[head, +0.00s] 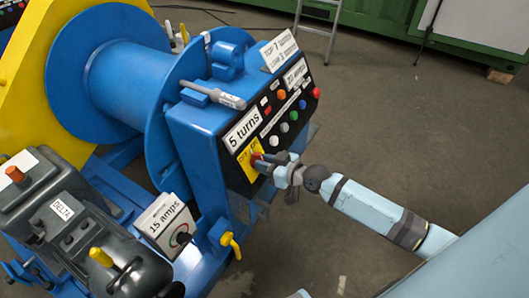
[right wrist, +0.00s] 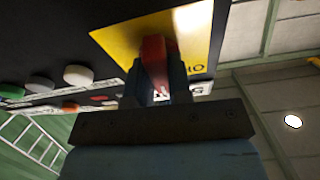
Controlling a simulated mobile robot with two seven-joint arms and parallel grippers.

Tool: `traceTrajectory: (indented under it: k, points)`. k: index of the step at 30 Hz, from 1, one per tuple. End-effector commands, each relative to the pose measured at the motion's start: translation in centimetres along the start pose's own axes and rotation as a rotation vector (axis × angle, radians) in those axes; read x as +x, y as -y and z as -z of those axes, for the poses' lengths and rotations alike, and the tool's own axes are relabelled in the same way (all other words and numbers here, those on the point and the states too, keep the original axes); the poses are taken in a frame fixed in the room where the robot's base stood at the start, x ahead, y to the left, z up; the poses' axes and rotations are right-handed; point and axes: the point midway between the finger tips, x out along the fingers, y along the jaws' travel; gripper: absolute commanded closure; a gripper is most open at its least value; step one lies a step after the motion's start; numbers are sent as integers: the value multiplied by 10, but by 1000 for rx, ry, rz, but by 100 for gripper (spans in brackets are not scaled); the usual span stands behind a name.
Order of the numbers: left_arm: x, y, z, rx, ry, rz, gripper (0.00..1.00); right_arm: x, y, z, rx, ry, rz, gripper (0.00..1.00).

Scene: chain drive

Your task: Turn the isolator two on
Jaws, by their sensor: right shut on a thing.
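A red switch handle (head: 257,158) sits on a yellow plate (head: 244,168) at the lower part of the black panel. In the right wrist view the red handle (right wrist: 154,55) stands out from the yellow plate (right wrist: 118,42). My right gripper (head: 268,163) is at this handle, and its fingers are shut on it, hiding part of it. The lettering on the plate is too small or covered to read in full, so I cannot tell the switch's number or setting. My left gripper is not in view.
The black control panel (head: 264,125) carries several coloured buttons and a "5 turns" label (head: 242,130). A blue drum (head: 125,80) stands left. A "15 amps" box (head: 163,222) and yellow valve handle (head: 231,245) are below. The floor at right is clear.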

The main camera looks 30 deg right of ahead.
Motion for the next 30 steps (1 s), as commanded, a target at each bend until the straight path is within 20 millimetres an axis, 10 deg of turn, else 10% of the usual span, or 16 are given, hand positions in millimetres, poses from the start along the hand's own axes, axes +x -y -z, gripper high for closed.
traceTrajectory:
  k: [30]
  points:
    - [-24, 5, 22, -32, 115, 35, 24, 0, 2, 2, 685, 0, -156, 100]
